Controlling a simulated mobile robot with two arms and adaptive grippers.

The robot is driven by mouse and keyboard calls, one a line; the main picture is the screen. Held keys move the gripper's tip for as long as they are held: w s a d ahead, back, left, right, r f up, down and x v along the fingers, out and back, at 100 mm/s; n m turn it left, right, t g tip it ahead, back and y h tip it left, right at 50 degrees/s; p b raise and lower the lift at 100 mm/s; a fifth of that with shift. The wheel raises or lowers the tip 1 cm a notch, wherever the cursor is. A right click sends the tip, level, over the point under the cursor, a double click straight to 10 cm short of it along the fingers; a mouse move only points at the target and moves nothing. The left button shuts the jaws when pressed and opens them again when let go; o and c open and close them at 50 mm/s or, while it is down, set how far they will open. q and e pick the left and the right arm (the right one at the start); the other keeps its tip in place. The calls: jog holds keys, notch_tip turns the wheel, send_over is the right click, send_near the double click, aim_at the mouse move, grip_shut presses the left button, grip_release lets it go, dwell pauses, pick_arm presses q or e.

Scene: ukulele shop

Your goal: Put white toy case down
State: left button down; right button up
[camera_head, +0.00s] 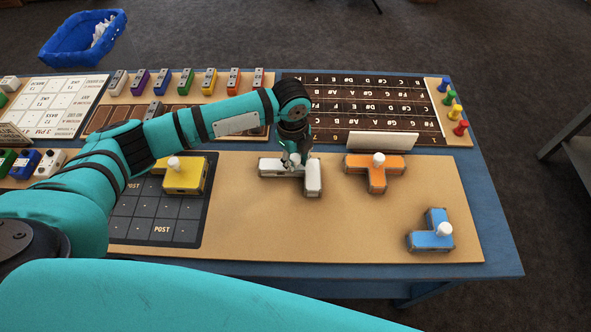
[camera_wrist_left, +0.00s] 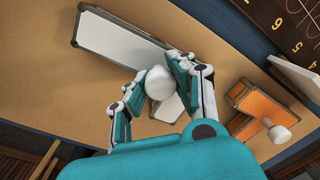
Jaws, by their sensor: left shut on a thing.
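The white toy case (camera_head: 312,180) is a T-shaped or angled block with grey edges, over the tan board (camera_head: 345,235) near its middle. My left gripper (camera_head: 293,160) is above it and shut on its round white knob. In the left wrist view the fingers close around the knob (camera_wrist_left: 159,83), and the case's long white arm (camera_wrist_left: 120,42) extends to the upper left. The case looks at or very near the board; I cannot tell whether it touches. My right gripper is not in view.
An orange case (camera_head: 378,172) stands just right, with a white card (camera_head: 382,141) behind it. A blue case (camera_head: 431,232) is at front right. A yellow case (camera_head: 185,177) sits on the dark grid (camera_head: 160,230) at left. The board's front middle is clear.

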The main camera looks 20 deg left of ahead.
pick_arm(q)
jog(key=shift+r, duration=0.4)
jog(key=r, duration=0.1)
jog(key=r+b, duration=0.1)
jog(key=shift+s+r, duration=0.3)
jog(key=shift+s, duration=0.05)
jog(key=s+d+b, duration=0.1)
jog(key=s+d, duration=0.1)
jog(key=s, duration=0.5)
jog(key=s+d+r+b, duration=0.1)
jog(key=s+d, duration=0.1)
jog(key=s, duration=0.5)
jog(key=shift+s+d+r, duration=0.3)
jog(key=shift+s, duration=0.05)
